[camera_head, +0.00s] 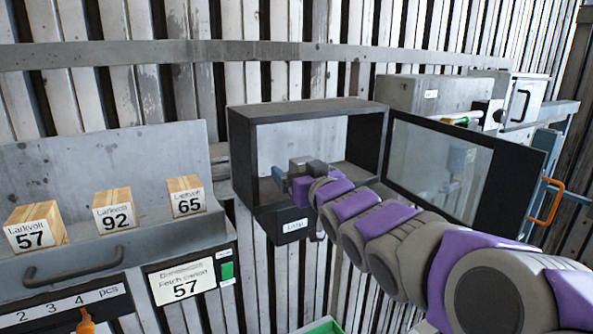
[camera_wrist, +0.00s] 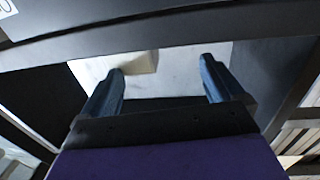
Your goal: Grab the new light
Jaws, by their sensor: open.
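My gripper (camera_head: 306,172) reaches into a black-framed cabinet (camera_head: 240,165) whose glass door (camera_head: 440,175) stands open to the right. In the wrist view its two blue-grey fingers (camera_wrist: 162,66) are spread apart, with nothing held between them. A small pale, cream-sided block (camera_wrist: 140,64) shows ahead, beyond the left finger and the gap. I cannot tell whether it is the new light. My arm and gripper hide much of the cabinet's inside in the head view.
Three wooden boxes numbered 57 (camera_head: 36,228), 92 (camera_head: 114,210) and 65 (camera_head: 186,197) stand on a grey shelf (camera_head: 110,160) at left. A sign reading 57 (camera_head: 183,282) is below, beside a green button (camera_head: 227,271). An orange handle (camera_head: 546,200) is at far right.

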